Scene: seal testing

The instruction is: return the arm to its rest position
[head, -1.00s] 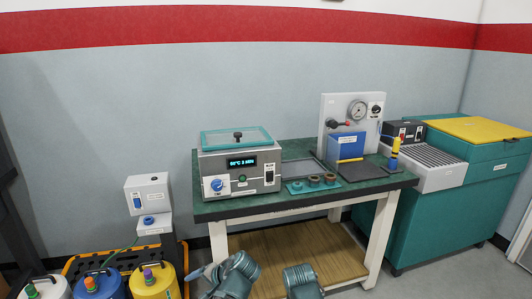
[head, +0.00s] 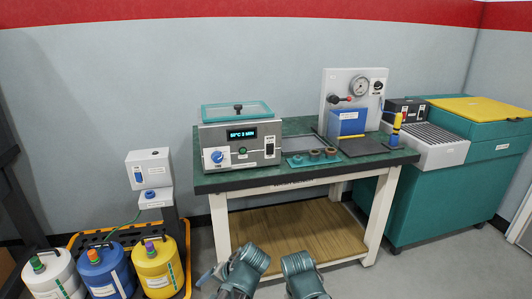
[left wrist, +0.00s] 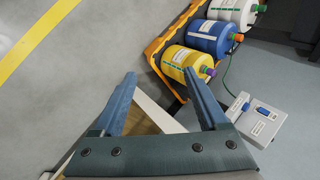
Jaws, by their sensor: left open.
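My left gripper (head: 207,276) shows at the bottom of the head view, low in front of the bench, its fingers partly hidden behind my arm link. In the left wrist view its two blue-grey fingers (left wrist: 160,88) stand wide apart with nothing between them. Yellow, blue and white jugs lie beyond the fingers in that view, apart from them. My right arm (head: 303,274) shows only as a teal link at the bottom edge of the head view; its gripper is not visible.
The green-topped bench (head: 290,178) carries a heated bath (head: 240,148) and a gauge panel (head: 355,90). A teal cabinet (head: 430,205) stands right. The yellow jug (head: 157,268) and others stand in an orange-edged tray at left, beside a white dispenser (head: 149,170).

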